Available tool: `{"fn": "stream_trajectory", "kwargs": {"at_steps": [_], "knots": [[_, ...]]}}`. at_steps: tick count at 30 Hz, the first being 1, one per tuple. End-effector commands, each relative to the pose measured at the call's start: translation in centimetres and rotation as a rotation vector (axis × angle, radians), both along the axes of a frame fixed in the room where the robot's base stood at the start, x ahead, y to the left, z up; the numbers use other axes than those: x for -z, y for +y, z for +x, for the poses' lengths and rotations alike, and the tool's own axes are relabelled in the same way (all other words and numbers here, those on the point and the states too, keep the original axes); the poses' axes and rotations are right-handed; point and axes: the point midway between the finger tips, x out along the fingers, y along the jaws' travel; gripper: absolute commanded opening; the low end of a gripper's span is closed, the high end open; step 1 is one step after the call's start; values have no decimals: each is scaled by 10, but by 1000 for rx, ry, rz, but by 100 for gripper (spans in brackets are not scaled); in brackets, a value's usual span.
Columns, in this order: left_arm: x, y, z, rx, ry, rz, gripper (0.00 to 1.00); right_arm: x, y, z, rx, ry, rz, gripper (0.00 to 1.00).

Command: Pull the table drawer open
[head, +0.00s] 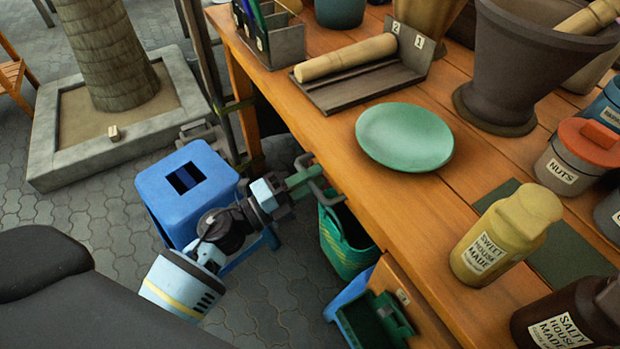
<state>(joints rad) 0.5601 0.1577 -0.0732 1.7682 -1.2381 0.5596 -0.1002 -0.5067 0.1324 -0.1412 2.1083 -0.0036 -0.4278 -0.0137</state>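The wooden table (340,135) runs diagonally across the right of the head view. Below its front edge is a grey, bent metal handle (326,192); the drawer front behind it is hidden by the tabletop. My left gripper (303,177), with green fingers, reaches from the left to this handle, its fingertips at or against the bar. The view does not show whether the fingers are closed around it. No opened drawer interior shows there. My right gripper is not in view.
A blue stool (187,190) stands close beside my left arm. A green basket (345,240) is under the table edge. A green plate (404,137), a rolling pin (345,57), a large mortar (530,60) and a yellow jar (506,236) stand on the tabletop. Paved floor shows at left.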

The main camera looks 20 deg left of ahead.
Motion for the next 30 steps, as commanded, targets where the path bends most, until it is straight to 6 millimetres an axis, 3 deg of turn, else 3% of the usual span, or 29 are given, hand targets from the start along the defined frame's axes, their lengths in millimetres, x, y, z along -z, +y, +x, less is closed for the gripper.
{"fn": "stream_trajectory", "kwargs": {"at_steps": [3, 10, 23, 30], "knots": [[0, 0, 0, 0, 0, 0, 28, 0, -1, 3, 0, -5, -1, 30], [0, 0, 0, 0, 0, 0, 0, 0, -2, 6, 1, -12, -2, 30], [0, 5, -6, 0, 0, 1, 0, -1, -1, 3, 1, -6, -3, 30], [0, 28, -36, 0, 4, 2, 0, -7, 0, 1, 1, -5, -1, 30]]}}
